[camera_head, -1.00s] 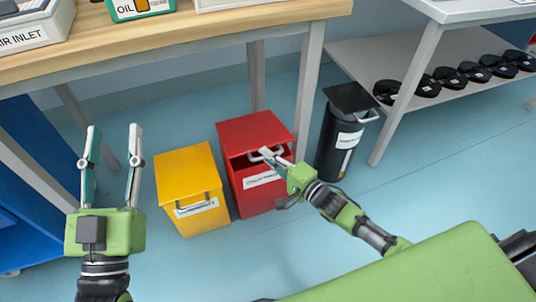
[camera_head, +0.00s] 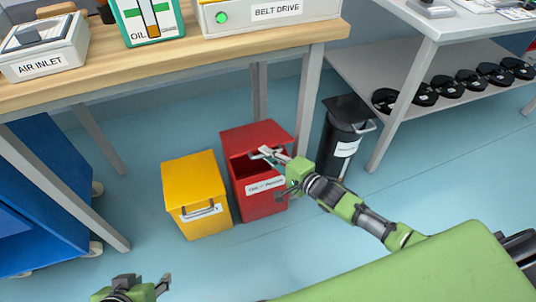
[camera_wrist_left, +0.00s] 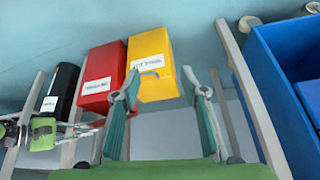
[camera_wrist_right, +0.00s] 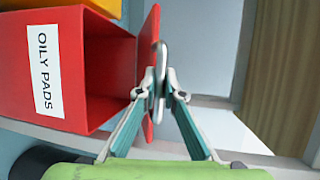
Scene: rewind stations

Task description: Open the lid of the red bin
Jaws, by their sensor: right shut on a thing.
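The red bin (camera_head: 260,200) stands on the floor under the workbench, and it also shows in the right wrist view (camera_wrist_right: 88,70) with its "OILY PADS" label. Its lid (camera_head: 256,138) is partly raised, with a dark gap beneath its front edge. My right gripper (camera_head: 268,154) is at the front of the lid. In the right wrist view, its fingers (camera_wrist_right: 161,85) are shut on the lid's pale handle (camera_wrist_right: 162,62), and the bin's inside shows. My left gripper (camera_head: 150,288) is at the bottom edge of the head view; in its wrist view its fingers (camera_wrist_left: 160,92) are apart and empty.
A yellow bin (camera_head: 195,195) stands left of the red bin, lid closed. A black bin (camera_head: 342,140) stands to its right. The workbench (camera_head: 180,72) overhangs behind, with legs nearby. A blue cabinet (camera_head: 40,205) is at left. Floor in front is clear.

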